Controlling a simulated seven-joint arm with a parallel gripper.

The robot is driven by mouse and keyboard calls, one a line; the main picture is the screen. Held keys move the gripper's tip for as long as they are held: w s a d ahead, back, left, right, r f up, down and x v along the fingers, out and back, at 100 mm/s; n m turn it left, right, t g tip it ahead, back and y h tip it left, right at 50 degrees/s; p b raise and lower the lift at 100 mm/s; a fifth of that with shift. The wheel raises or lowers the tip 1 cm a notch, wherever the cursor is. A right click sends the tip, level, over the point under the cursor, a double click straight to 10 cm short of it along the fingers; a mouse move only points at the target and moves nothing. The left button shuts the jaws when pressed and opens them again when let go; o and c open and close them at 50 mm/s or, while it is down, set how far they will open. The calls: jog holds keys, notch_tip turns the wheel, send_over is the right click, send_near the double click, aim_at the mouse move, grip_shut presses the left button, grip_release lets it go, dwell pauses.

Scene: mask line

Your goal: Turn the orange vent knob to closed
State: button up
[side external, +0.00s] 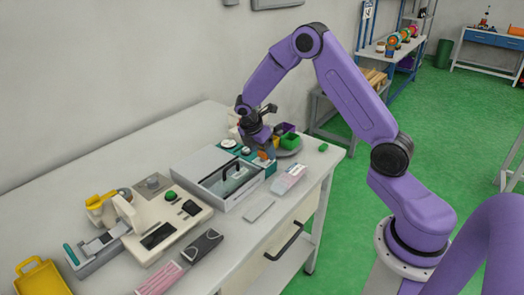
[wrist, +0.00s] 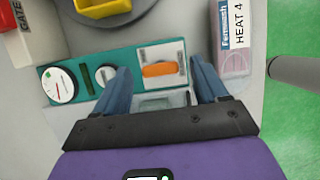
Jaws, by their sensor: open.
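The orange vent knob (wrist: 159,69) is a bar-shaped handle on a pale plate set in a teal panel (wrist: 100,57). In the wrist view the bar lies nearly level across the picture; the markings around it are too small to read. My gripper (wrist: 160,64) is open, with one blue finger on each side of the knob and a gap to both its ends. Nothing is held. In the side view my gripper (side external: 266,140) points down over the teal panel, and the orange knob (side external: 262,155) shows just beneath it.
The panel also has a round white gauge (wrist: 60,87). A box marked HEAT 4 (wrist: 235,40) lies right of the panel. A yellow container (wrist: 103,8) stands on a grey round plate above it. A grey tray (side external: 218,178) adjoins the panel in the side view.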

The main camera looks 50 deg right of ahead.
jog(key=shift+d+f, duration=0.15)
jog(key=shift+f, duration=0.2)
jog(key=shift+c, duration=0.3)
jog(key=c, duration=1)
